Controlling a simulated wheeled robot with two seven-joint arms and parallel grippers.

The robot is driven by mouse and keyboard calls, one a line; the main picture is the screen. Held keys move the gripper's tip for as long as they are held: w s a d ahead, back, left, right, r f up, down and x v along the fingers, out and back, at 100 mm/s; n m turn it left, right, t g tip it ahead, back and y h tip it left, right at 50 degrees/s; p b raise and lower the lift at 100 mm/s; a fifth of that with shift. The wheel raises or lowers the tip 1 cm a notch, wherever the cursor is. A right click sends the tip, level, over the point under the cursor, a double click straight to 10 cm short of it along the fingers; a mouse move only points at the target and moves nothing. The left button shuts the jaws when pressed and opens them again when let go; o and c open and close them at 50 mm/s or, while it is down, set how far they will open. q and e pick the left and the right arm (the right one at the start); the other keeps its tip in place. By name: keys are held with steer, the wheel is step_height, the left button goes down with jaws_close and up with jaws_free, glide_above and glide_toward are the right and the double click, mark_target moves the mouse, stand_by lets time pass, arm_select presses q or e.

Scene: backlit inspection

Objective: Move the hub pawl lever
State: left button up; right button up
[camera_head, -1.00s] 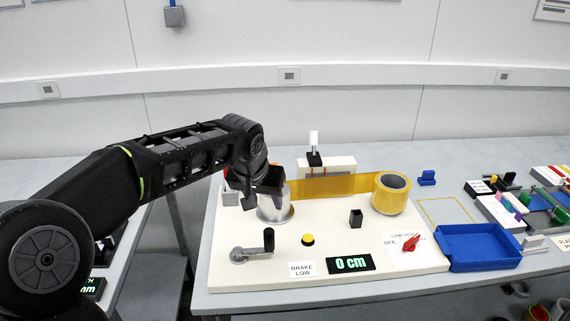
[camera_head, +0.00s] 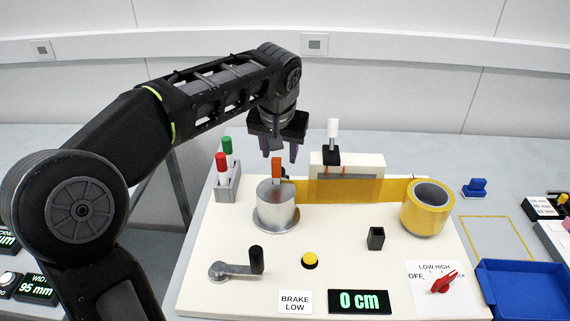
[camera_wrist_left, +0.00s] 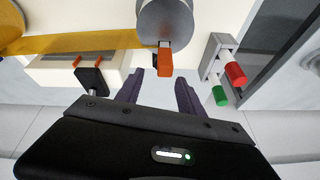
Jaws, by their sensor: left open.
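The hub pawl lever (camera_head: 276,168) is a short orange bar standing upright on the grey metal hub (camera_head: 276,208). My left gripper (camera_head: 280,152) is open and empty, with its dark purple fingers pointing down just above and behind the hub. In the left wrist view, the orange lever (camera_wrist_left: 165,62) shows beyond the fingertips of my left gripper (camera_wrist_left: 157,77), roughly in line with the gap between them and apart from both. The metal hub (camera_wrist_left: 165,20) is at the top there. My right gripper is out of view.
Yellow tape runs from the hub to a tape roll (camera_head: 427,208). A holder (camera_head: 229,188) with red and green pens stands left of the hub. A white block (camera_head: 355,162) with a black-and-white lever stands behind the tape. A crank (camera_head: 236,268) and yellow button (camera_head: 310,260) sit in front.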

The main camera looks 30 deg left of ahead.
arm_select(q)
steer(key=shift+s+r, duration=0.1)
steer(key=shift+x, duration=3.95)
steer(key=shift+c, duration=0.4)
jaws_close()
